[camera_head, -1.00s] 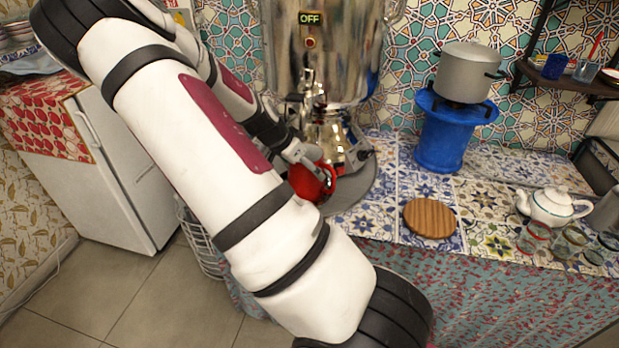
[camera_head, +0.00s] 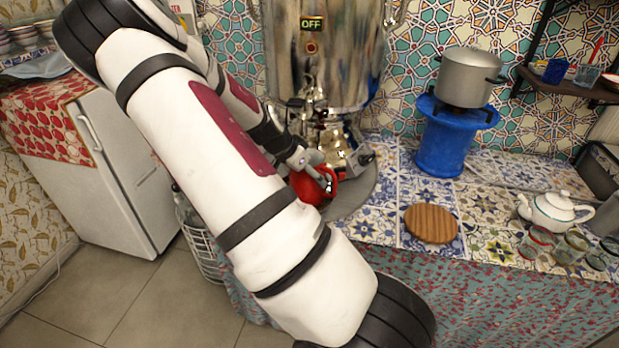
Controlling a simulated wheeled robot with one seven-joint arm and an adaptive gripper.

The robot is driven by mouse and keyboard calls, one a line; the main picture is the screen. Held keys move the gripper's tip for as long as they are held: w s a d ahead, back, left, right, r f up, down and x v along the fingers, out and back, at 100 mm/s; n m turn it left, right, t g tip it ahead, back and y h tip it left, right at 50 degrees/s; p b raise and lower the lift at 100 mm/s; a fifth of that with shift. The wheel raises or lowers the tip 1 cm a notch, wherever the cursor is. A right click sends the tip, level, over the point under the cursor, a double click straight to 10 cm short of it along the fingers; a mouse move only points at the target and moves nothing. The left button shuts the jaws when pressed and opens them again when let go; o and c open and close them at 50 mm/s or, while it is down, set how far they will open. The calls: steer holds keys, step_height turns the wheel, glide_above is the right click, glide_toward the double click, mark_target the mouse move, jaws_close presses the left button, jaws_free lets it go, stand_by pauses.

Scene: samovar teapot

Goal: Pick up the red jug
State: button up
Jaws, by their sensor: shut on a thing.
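The red jug (camera_head: 306,188) is at the foot of the large metal samovar (camera_head: 318,60), under its tap, over a round grey tray (camera_head: 352,203). My arm hides its left part. My gripper (camera_head: 328,182) is at the jug's upper right side, shut on it near the handle. I cannot tell whether the jug's base touches the tray.
A round wooden board (camera_head: 431,223) lies on the tiled counter to the right. A white fridge (camera_head: 115,165) stands at the left.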

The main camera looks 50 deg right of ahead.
steer(key=shift+a, duration=0.1)
steer(key=shift+s+a+r, duration=0.2)
steer(key=shift+a+r, duration=0.25)
steer(key=shift+s+a+r, duration=0.15)
steer(key=shift+a+r, duration=0.25)
steer(key=shift+r, duration=0.05)
steer(key=s+a+r+p, duration=0.1)
steer(key=s+a+r, duration=0.1)
steer(key=a, duration=0.3)
steer(key=s+a+r+p, duration=0.1)
steer(key=s+a+r, duration=0.1)
steer(key=a+r, duration=0.2)
steer(key=shift+s+a, duration=0.3)
steer(key=shift+a, duration=0.65)
